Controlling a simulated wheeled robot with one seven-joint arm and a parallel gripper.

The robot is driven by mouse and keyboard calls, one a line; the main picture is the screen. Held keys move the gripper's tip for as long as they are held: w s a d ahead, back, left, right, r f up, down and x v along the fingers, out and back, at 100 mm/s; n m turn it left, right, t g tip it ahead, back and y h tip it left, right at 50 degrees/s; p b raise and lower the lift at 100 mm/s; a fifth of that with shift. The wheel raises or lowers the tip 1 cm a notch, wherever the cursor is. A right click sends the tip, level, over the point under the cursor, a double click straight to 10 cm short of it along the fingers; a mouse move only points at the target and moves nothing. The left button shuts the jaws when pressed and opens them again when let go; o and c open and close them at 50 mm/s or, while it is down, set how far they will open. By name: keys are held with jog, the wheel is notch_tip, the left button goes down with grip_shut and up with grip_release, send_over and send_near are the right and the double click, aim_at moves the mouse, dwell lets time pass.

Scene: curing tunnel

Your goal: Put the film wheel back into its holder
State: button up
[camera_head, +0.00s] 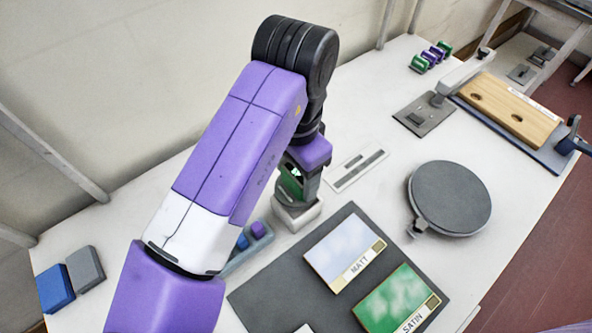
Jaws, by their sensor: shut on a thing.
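My gripper (296,190) points down at the middle of the table, partly hidden by my arm. It is shut on a green thing (289,183), which looks like the film wheel; only part of it shows between the fingers. A pale block (298,214), perhaps the holder, stands directly below the gripper. I cannot tell whether the green thing touches the block or sits in it.
A grey tray (262,243) with blue and purple pieces lies close by, partly behind my arm. A dark mat (262,294) bears MATT (338,245) and SATIN (390,297) cards. A round grey turntable (450,198) stands right. Small green and purple rolls (431,56) stand at the back.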

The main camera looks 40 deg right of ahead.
jog(key=shift+f+b, duration=1.35)
jog(key=shift+f, duration=0.5)
jog(key=o, duration=1.8)
jog(key=shift+o, duration=1.3)
jog(key=shift+r+p, duration=3.1)
jog(key=shift+r, duration=0.45)
